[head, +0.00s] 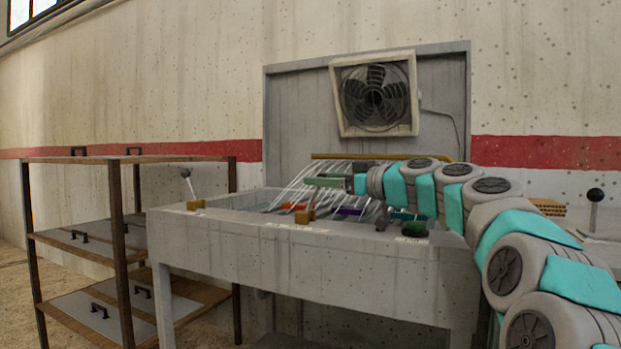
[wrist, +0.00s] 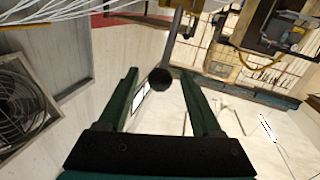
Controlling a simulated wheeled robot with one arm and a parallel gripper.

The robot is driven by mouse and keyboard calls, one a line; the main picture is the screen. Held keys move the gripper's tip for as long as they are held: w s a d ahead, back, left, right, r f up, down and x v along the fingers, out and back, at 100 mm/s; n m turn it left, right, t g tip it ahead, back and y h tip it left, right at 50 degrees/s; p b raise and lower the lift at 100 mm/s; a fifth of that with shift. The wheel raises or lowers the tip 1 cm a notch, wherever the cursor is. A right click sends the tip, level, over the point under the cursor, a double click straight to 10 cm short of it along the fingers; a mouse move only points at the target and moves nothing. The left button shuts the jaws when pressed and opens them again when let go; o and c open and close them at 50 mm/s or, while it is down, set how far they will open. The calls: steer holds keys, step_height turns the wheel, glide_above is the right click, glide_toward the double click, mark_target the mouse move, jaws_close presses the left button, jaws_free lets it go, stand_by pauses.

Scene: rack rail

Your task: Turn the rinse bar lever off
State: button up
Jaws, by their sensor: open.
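In the head view my gripper (head: 312,182) reaches left over the grey trough (head: 300,255), its green fingers apart. In the wrist view my gripper (wrist: 160,73) is open, and a dark ball knob (wrist: 160,79) on a grey lever rod shows between the fingertips; I see no contact. I cannot tell which lever the wrist view shows. White jets run beneath a yellow bar (head: 330,156).
A brown-framed rack (head: 118,215) with handled panels stands left of the trough. A fan (head: 375,95) hangs on the back panel. Another ball-knobbed lever (head: 595,200) stands at far right. My arm crosses the right side.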

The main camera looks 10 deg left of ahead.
steer(key=shift+p+x, duration=0.3)
steer(key=shift+x, duration=1.75)
jaws_close()
